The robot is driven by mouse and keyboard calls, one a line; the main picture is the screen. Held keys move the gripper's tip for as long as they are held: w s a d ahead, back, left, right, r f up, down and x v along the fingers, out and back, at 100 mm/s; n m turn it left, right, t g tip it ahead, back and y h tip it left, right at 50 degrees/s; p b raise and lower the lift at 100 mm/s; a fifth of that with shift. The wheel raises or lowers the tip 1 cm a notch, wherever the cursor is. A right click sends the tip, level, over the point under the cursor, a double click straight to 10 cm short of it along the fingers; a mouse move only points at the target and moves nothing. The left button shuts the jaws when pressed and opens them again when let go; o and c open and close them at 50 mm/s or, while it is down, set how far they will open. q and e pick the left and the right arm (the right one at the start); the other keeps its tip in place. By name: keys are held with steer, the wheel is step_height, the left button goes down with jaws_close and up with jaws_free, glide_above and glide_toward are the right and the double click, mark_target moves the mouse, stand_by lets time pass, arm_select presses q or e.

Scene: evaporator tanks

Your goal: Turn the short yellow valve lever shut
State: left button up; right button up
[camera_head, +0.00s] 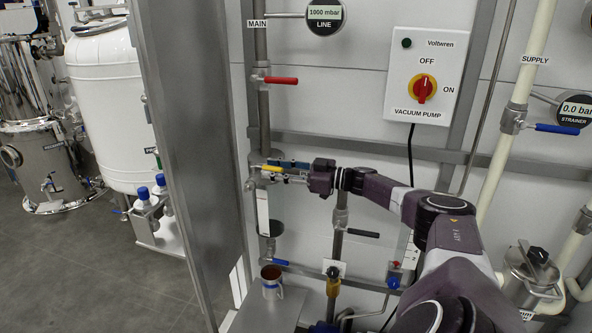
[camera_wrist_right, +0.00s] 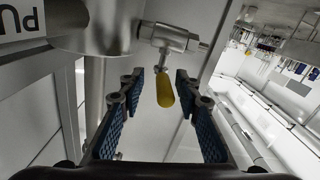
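The short yellow valve lever (camera_head: 271,168) is on a metal valve on the vertical pipe at the left of the wall. In the right wrist view the yellow lever (camera_wrist_right: 165,89) hangs from the valve body (camera_wrist_right: 168,37) and shows between my two blue-padded fingers. My right gripper (camera_head: 280,172) is open around the lever, with a gap on each side in the wrist view (camera_wrist_right: 160,95). My left gripper is not in view.
A red lever (camera_head: 281,80) is higher on the same pipe. A black lever (camera_head: 363,233) and a blue lever (camera_head: 280,262) are below. A tall steel panel (camera_head: 190,150) stands close left. The vacuum pump switch box (camera_head: 425,75) is above my right arm.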

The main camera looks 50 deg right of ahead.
steer(key=v, duration=0.7)
steer(key=shift+s, duration=0.3)
steer(key=shift+d, duration=0.1)
steer(key=shift+c, duration=0.3)
